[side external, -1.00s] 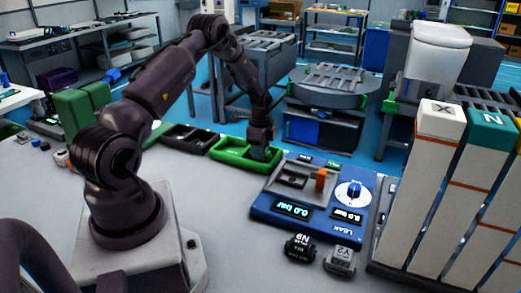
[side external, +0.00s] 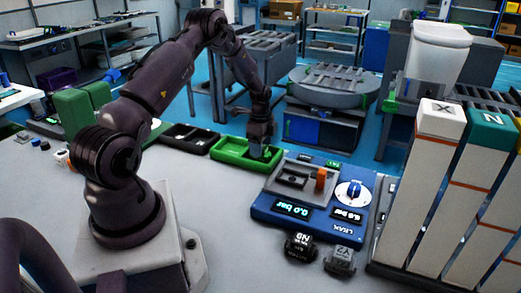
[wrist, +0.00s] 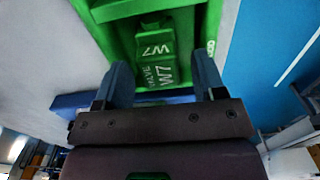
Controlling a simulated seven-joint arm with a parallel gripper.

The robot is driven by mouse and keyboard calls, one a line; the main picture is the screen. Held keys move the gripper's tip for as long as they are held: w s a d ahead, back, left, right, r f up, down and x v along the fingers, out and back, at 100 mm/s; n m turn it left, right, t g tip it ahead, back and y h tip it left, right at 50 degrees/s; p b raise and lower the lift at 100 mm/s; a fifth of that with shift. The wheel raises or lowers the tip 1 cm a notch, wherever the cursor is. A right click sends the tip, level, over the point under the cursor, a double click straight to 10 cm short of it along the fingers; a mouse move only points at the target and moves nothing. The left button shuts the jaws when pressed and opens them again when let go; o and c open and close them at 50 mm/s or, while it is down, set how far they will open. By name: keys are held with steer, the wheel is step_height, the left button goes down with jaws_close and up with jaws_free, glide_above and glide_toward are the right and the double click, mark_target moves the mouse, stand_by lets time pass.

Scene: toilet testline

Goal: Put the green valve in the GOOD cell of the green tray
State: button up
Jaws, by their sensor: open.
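The green valve (wrist: 158,62), marked VALVE W7, lies in one compartment of the green tray (wrist: 207,28) in the wrist view. White lettering on the tray rim beside it is only partly readable, so I cannot confirm the cell's name. In the side view the green tray (side external: 222,156) sits at the table's far edge, and a bit of green valve (side external: 269,153) shows by the fingertips. My gripper (wrist: 161,64) is open, with one finger on each side of the valve's near end in the picture. It also shows in the side view (side external: 262,150), just above the tray's right compartment.
A dark tray (side external: 190,138) stands left of the green tray. The blue test station (side external: 310,228), with gauges and an orange part, stands to the right. The table's middle is clear.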

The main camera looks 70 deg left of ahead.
step_height(320, 180, up, 10)
steer(key=s+d+r+n+t+y, duration=0.15)
steer(key=d+r+n, duration=0.25)
steer(key=d+r, duration=1.4)
steer(key=s+d+r+n+t+h, duration=0.1)
steer(key=s+d+r+n+t, duration=0.2)
steer(key=s+d, duration=1.1)
steer(key=shift+s+n+t, duration=0.45)
steer(key=shift+n+t, duration=0.1)
steer(key=shift+n, duration=0.45)
steer(key=shift+d+h, duration=0.1)
steer(key=shift+h, duration=0.15)
steer(key=shift+c, duration=0.2)
